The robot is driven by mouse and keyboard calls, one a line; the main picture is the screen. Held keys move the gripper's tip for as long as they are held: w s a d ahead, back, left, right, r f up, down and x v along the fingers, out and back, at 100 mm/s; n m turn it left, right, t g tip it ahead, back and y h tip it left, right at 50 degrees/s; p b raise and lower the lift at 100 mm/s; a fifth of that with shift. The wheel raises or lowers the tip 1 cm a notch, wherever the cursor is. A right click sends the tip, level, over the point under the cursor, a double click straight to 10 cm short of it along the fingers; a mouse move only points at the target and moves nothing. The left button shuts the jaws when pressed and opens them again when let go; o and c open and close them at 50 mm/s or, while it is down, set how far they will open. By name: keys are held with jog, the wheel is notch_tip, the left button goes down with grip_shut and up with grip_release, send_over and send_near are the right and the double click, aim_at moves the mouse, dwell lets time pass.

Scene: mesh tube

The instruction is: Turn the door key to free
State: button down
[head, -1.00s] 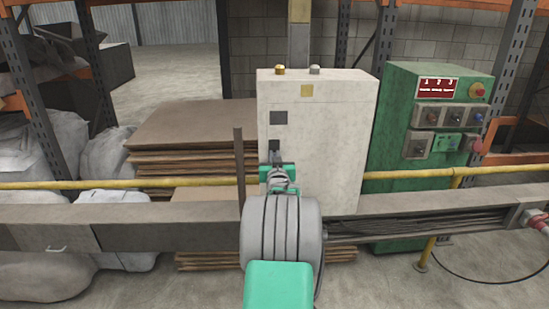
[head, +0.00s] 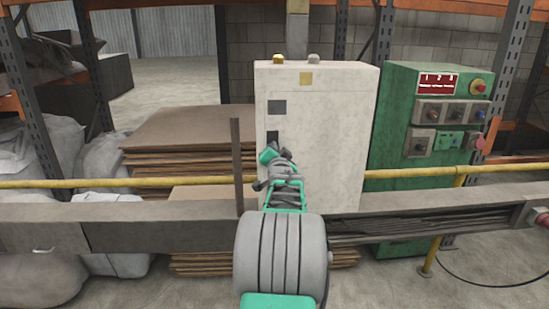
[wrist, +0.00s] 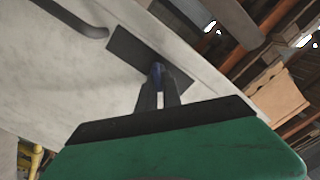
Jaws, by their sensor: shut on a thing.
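The white cabinet (head: 330,130) stands upright in the middle of the head view. A dark lock plate (head: 273,136) is on its front, mostly hidden by my arm. In the wrist view this dark plate (wrist: 125,50) lies slanted on the pale cabinet face (wrist: 60,85). A small blue key (wrist: 155,72) stands at the plate between my fingertips. My gripper (wrist: 158,88) is shut on the key, and its fingers hide most of it. In the head view my gripper (head: 269,154) is tilted to the left at the plate; the key is hidden there.
A horizontal beam (head: 160,209) and a yellow pipe (head: 400,174) run across in front. A brown post (head: 237,165) stands just left of my gripper. A green control cabinet (head: 400,115) is on the right. A dark curved handle (wrist: 75,18) shows in the wrist view.

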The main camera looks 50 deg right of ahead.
jog(key=m+b, duration=0.2)
jog(key=f+m+b, duration=0.1)
jog(key=m, duration=0.2)
jog(key=shift+s+d+m+b, duration=0.15)
jog(key=shift+m+b, duration=0.15)
jog(key=shift+b, duration=0.05)
jog(key=shift+m+b, duration=0.95)
jog(key=shift+m, duration=1.25)
jog(key=c, duration=1.5)
grip_release()
jog(key=v, duration=0.8)
